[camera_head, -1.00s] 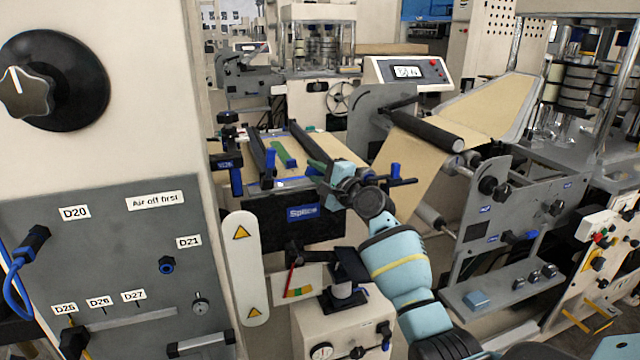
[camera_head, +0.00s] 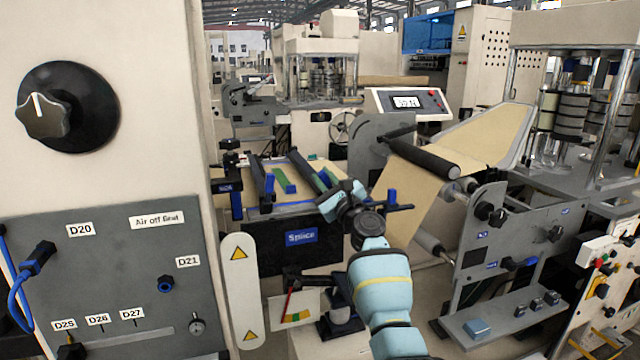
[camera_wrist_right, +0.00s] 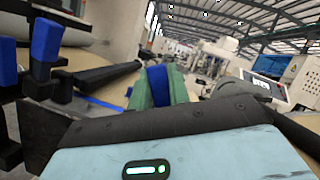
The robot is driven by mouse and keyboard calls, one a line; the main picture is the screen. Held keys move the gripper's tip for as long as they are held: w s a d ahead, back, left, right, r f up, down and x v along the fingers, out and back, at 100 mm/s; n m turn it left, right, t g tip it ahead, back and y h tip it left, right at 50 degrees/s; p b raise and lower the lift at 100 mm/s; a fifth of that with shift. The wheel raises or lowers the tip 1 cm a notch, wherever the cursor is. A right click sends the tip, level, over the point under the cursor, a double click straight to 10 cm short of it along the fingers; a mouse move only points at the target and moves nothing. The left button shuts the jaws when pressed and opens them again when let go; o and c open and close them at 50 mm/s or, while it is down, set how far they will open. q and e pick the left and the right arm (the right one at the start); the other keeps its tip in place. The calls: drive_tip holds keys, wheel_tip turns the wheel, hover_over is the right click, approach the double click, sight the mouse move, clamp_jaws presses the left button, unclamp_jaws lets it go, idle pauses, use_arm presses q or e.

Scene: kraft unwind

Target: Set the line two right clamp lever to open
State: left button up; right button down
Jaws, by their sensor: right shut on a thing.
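The line two splice table (camera_head: 260,237) stands in the middle of the head view, with a blue label on its dark front. A dark clamp bar (camera_head: 306,170) lies along its right side and another (camera_head: 260,178) along its left. My right gripper (camera_head: 326,182) is at the near end of the right bar. In the right wrist view, its green fingers (camera_wrist_right: 157,88) are shut on a blue lever handle (camera_wrist_right: 157,80), which shows between them. The gripper body hides the lever's base, and its angle is hard to tell. My left gripper is not in view.
A blue upright handle (camera_head: 391,198) stands right of my gripper, and another (camera_head: 237,206) at the table's left corner. A beige panel (camera_head: 130,180) with a black knob (camera_head: 68,106) fills the left. A roller (camera_head: 425,158) with kraft web stands close on the right.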

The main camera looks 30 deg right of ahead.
drive_tip(key=shift+s+d+r+m+h, duration=0.1)
drive_tip(key=shift+d+m+h, duration=0.15)
drive_tip(key=shift+m, duration=0.3)
drive_tip(key=shift+d+r+m+h, duration=0.1)
drive_tip(key=shift+m+h, duration=0.25)
drive_tip(key=shift+m, duration=0.2)
drive_tip(key=shift+s+d+r+m+h, duration=0.1)
drive_tip(key=shift+d+m+h, duration=0.3)
drive_tip(key=shift+m, duration=0.5)
drive_tip(key=shift+s+d+r+m+h, duration=0.1)
drive_tip(key=shift+d+m+h, duration=0.25)
drive_tip(key=shift+m, duration=0.55)
drive_tip(key=c, duration=1.3)
unclamp_jaws()
